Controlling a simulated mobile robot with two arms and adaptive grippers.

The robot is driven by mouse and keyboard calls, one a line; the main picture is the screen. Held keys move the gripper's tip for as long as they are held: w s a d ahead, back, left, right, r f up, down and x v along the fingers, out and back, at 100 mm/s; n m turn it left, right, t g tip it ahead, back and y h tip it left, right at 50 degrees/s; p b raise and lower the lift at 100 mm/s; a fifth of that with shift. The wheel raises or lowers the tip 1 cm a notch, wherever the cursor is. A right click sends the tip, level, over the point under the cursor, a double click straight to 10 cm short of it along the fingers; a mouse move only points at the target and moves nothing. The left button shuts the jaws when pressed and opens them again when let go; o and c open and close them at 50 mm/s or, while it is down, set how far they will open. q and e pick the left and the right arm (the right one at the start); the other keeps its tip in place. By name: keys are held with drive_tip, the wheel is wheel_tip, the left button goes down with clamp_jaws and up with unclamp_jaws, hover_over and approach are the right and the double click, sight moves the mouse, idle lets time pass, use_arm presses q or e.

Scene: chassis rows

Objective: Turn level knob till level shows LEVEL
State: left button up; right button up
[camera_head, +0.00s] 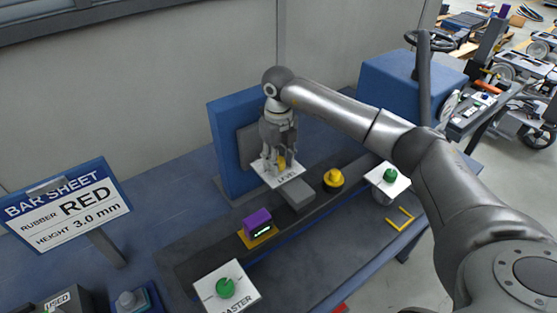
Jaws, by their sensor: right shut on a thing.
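My right gripper (277,168) points down at a white plate (288,178) in front of a blue upright panel. It is shut on a small knob there; a bit of yellow (282,162) shows at its fingers. The fingers hide most of the knob, and I cannot read the plate's lettering for sure. A purple block (257,218) on a yellow base sits on the dark rail, with a small green-lit strip (262,231) on its front. The strip is too small to read. My left gripper is out of view.
A green knob (226,287) on a white plate stands front centre, another green knob (389,175) to the right. A yellow knob (333,178) and a grey block (297,194) are near the gripper. A bar sheet sign (70,209) stands left.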

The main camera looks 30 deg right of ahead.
sight(279, 161)
drive_tip(key=shift+r, duration=0.1)
drive_tip(key=o, duration=1)
drive_tip(key=shift+o, duration=0.2)
wheel_tip(279, 161, up, 12)
